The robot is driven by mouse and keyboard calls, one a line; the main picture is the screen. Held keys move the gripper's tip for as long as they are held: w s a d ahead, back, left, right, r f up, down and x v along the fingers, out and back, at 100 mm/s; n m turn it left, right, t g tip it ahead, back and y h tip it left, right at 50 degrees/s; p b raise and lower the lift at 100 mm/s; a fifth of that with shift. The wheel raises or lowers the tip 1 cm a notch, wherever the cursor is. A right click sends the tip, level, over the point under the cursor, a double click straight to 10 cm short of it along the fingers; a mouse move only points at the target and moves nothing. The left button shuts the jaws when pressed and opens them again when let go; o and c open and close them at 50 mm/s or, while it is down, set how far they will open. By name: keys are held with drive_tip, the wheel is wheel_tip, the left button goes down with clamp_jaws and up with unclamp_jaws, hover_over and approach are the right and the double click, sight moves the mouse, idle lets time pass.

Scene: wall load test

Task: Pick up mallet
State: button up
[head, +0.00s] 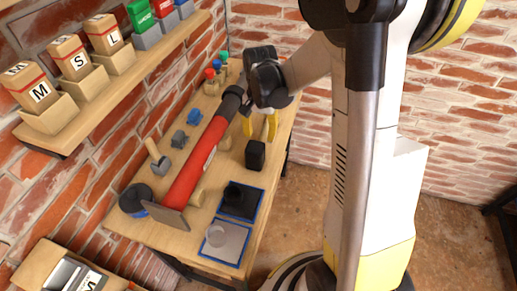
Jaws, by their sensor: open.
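My gripper (259,122) is open at the far part of the wooden bench, pointing down. Nothing shows held in the gripper.
A long red cylinder (195,165) with dark end lies along the bench (140,232), left of my gripper. Blue-edged black (258,207) and grey (231,256) trays lie at the near right. A wall shelf (120,85) holds lettered blocks in wooden holders.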

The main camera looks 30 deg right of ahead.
wheel_tip(320, 180, down, 4)
drive_tip(key=shift+d+f+b, duration=0.15)
drive_tip(key=shift+b, duration=0.7)
clamp_jaws()
drive_tip(key=shift+r+p, duration=0.4)
drive_tip(key=shift+r, duration=0.25)
drive_tip(key=r+p, duration=0.1)
drive_tip(key=r, duration=0.1)
drive_tip(key=r+p, duration=0.1)
drive_tip(key=r, duration=0.1)
drive_tip(key=shift+s+d, duration=0.2)
drive_tip(key=shift+s, duration=0.2)
drive_tip(key=s+d+r+p, duration=0.3)
drive_tip(key=s+r, duration=0.3)
drive_tip(key=s, duration=0.4)
drive_tip(key=shift+d, duration=0.25)
drive_tip(key=shift+f, duration=0.1)
